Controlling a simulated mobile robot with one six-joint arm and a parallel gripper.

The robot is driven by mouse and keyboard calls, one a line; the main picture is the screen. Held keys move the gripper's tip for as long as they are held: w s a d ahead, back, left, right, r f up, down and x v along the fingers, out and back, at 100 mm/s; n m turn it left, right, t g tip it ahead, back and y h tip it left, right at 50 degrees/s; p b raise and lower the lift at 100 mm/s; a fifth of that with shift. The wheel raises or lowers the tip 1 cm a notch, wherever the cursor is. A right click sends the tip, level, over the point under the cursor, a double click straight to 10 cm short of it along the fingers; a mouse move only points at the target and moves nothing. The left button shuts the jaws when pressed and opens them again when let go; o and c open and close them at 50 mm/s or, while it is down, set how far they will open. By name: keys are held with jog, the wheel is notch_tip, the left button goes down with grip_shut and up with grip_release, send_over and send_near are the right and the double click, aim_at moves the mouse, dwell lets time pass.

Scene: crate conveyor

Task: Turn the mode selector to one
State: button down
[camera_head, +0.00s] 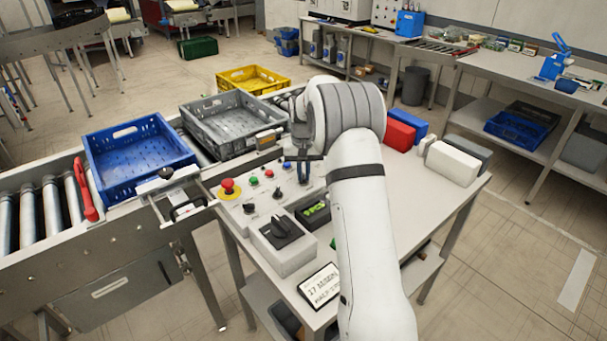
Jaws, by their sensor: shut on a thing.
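The sloped grey control panel (262,205) stands on the near left part of the metal table. It carries a red mushroom button (228,187), small coloured buttons and black knobs (277,193). My gripper (304,180) points down at the panel's far right end, with its fingers down at the surface. It is shut on a small control there, which I take for the mode selector. The fingers hide that control, so its pointer and markings cannot be read.
A grey box with a large black rotary switch (281,234), a green-lit display (316,212) and a label plate (320,286) lie close by. A blue crate (137,160) and a grey crate (232,122) sit on the conveyor. Red, blue and white blocks stand at the table's back.

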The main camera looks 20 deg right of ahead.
aim_at(303, 176)
jog(key=shift+m, duration=0.8)
jog(key=shift+r, duration=0.1)
jog(key=c, duration=1.5)
grip_release()
notch_tip(303, 176, up, 8)
jog(key=shift+f+b, duration=0.15)
jog(key=shift+b, duration=0.45)
